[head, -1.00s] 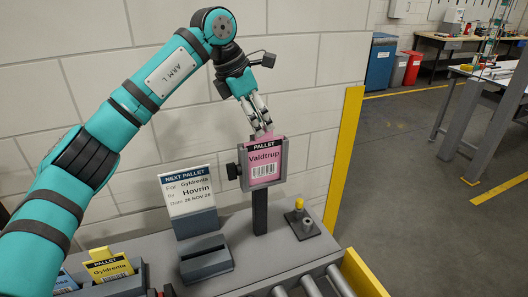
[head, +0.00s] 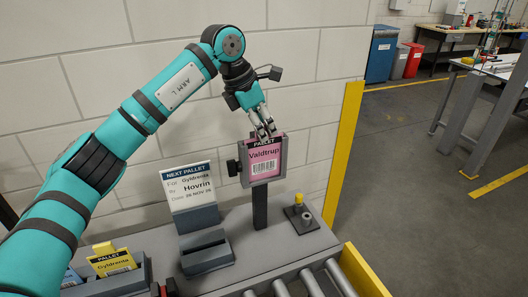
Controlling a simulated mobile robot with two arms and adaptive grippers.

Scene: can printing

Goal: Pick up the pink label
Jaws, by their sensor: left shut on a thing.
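The pink label (head: 264,164) reads "PALLET Valdtrup" above a barcode. It sits upright in a dark frame on a black post (head: 260,208). My left gripper (head: 264,134) is at the top edge of the pink label, its fingers pointing down and shut on it. The fingertips cover a small part of the label's top.
A "NEXT PALLET" card (head: 190,190) stands left of the post. A yellow label (head: 112,262) and a blue one (head: 71,279) sit in a holder at lower left. Rollers (head: 312,284) lie in front, and a yellow-topped peg (head: 299,199) stands right of the post.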

